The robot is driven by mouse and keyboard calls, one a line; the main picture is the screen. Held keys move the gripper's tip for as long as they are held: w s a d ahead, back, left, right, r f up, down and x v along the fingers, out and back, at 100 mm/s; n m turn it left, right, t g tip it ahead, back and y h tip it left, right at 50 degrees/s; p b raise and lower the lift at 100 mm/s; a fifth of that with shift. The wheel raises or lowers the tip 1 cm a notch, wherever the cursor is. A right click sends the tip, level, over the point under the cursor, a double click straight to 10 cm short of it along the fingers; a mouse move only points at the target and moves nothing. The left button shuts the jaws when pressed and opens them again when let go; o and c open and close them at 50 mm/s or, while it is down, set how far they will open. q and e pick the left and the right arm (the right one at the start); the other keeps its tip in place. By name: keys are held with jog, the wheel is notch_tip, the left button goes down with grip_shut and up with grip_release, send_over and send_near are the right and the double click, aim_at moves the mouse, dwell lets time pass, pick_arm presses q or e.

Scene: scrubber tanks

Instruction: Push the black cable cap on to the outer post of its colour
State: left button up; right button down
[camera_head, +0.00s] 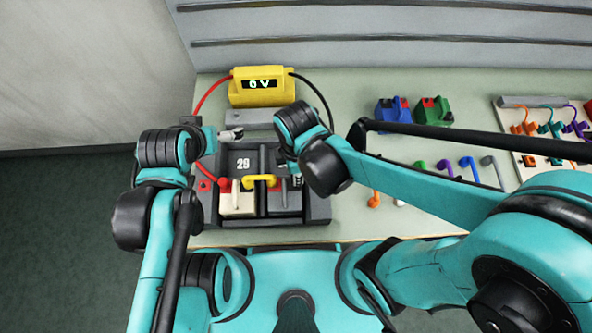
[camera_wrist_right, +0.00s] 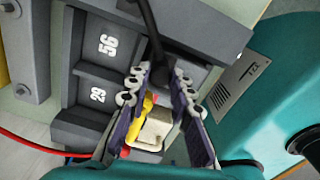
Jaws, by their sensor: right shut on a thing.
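The black cable (camera_head: 313,88) runs from the yellow meter (camera_head: 262,88) down to my right gripper. In the right wrist view the black cable (camera_wrist_right: 151,25) ends in a dark cap (camera_wrist_right: 170,68) between the fingers of my right gripper (camera_wrist_right: 160,84), which is shut on it. In the head view my right gripper (camera_head: 293,177) is over the right-hand dark block (camera_head: 284,201), largely hidden by its wrist. The black outer post is hidden, so I cannot tell whether the cap touches it. The red cap (camera_head: 223,183) is at the left block. My left gripper (camera_head: 233,134) is near the tray's back edge; its jaw opening is unclear.
A yellow link (camera_head: 260,180) joins the pale block (camera_head: 238,204) and the dark block in the dark tray (camera_head: 318,208). The meter reads 0 V. Blue (camera_head: 393,109) and green (camera_head: 434,111) blocks, coloured hooks and a cable board (camera_head: 510,135) lie to the right.

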jog(key=shift+f+b, duration=0.7)
jog(key=shift+f, duration=0.15)
jog(key=c, duration=0.8)
grip_release()
notch_tip(320, 180, up, 9)
jog(key=p, duration=0.7)
jog(key=shift+f+p, duration=0.1)
jog(key=shift+p, duration=0.3)
jog(key=shift+f, duration=0.1)
